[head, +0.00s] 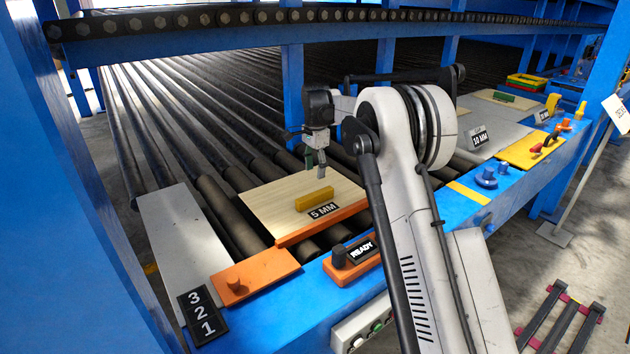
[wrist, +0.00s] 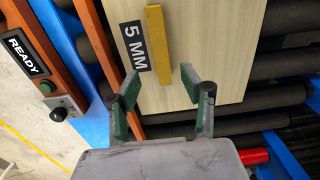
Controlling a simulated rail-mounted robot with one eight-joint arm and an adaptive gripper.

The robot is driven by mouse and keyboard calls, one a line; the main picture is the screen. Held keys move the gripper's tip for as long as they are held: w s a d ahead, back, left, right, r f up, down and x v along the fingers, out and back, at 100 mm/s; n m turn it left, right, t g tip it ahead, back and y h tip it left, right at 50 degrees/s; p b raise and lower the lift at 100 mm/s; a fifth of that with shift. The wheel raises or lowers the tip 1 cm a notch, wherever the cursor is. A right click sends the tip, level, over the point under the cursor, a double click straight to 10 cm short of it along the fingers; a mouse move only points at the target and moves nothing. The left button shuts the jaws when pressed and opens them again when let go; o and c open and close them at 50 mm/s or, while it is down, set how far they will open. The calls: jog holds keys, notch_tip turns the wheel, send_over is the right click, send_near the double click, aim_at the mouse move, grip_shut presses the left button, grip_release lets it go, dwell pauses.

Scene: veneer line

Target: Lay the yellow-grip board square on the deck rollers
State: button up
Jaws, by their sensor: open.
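The yellow-grip board (head: 270,206) is a pale wooden sheet lying on the dark deck rollers (head: 217,200), its front edge along an orange strip (head: 322,222). It carries a yellow grip bar (head: 314,199) and a "5 MM" label. My gripper (head: 317,166) is open and empty above the board, apart from the bar in the head view. In the wrist view the open fingers (wrist: 160,77) straddle the near end of the yellow bar (wrist: 157,45) in the picture, with the board (wrist: 215,40) beyond. The height gap is hard to judge, and the far end of the board is cut off there.
An orange READY box (head: 352,258) with a dark knob sits on the blue front beam (head: 290,300). A grey plate with a "3 2 1" sign (head: 203,312) and an orange plate (head: 255,276) lie at the left. A grey "10 MM" board (head: 495,130) lies at the right.

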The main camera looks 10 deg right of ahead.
jog(key=s+r+n+t, duration=0.2)
jog(key=s+r+n, duration=0.1)
jog(key=s+r, duration=0.75)
jog(key=s+r+n+t, duration=0.1)
jog(key=s+r+n, duration=0.2)
jog(key=s+r, duration=0.75)
jog(key=s+f+n+t, duration=0.2)
jog(key=s+f, duration=0.3)
jog(key=s, duration=1)
jog(key=s+f+n+t, duration=0.2)
jog(key=s+f+n, duration=0.3)
jog(key=s, duration=1)
jog(key=shift+s+f, duration=0.35)
jog(key=shift+f, duration=0.05)
jog(key=shift+f, duration=0.15)
